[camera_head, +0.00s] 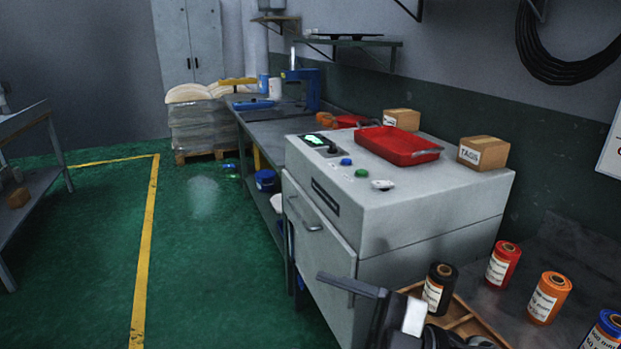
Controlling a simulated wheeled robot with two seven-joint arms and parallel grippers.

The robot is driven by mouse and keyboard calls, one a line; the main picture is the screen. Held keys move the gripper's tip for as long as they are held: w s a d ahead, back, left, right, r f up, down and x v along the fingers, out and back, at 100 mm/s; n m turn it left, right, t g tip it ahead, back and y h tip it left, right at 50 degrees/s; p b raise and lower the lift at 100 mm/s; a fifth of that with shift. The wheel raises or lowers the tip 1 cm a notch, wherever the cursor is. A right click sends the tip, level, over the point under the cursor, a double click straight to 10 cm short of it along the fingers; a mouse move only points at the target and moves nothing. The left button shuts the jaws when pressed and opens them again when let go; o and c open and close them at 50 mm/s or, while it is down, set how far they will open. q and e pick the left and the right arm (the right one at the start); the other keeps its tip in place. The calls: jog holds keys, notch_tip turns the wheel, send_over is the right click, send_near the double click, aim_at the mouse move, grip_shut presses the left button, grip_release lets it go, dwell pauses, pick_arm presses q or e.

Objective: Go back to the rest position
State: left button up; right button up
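My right gripper (397,316) shows at the bottom edge, right of centre, in front of the grey cabinet and next to a wooden tray (465,323). It is dark with a pale patch and partly cut off by the frame; I cannot tell whether its fingers are open or shut. No held object shows. My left gripper is not in view. A black film roll (439,289) stands upright at the tray. A red roll (503,264), an orange roll (548,298) and a blue roll (604,331), cut off by the frame, stand on the dark table to the right.
A grey cabinet machine (420,215) carries a red tray (397,146) and a box marked TAGS (483,153). A long workbench (275,140) runs behind it. Another table (38,178) stands at the left. The green floor between them is open.

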jog(key=w+d+f+m+t+h, duration=0.2)
jog(key=d+f+m+t+h, duration=0.3)
jog(key=f+m+t+h, duration=0.3)
jog(key=w+d+f+m+t+h, duration=0.2)
jog(key=d+f+m+t+h, duration=0.3)
jog(key=m, duration=0.6)
jog(key=s+d+f+m+g+h, duration=0.2)
jog(key=s+f+g+h, duration=0.3)
jog(key=s+f, duration=0.6)
notch_tip(320, 180, down, 4)
jog(key=shift+d+f+m+g, duration=0.2)
jog(key=shift+m+g, duration=0.3)
jog(key=shift+g, duration=0.2)
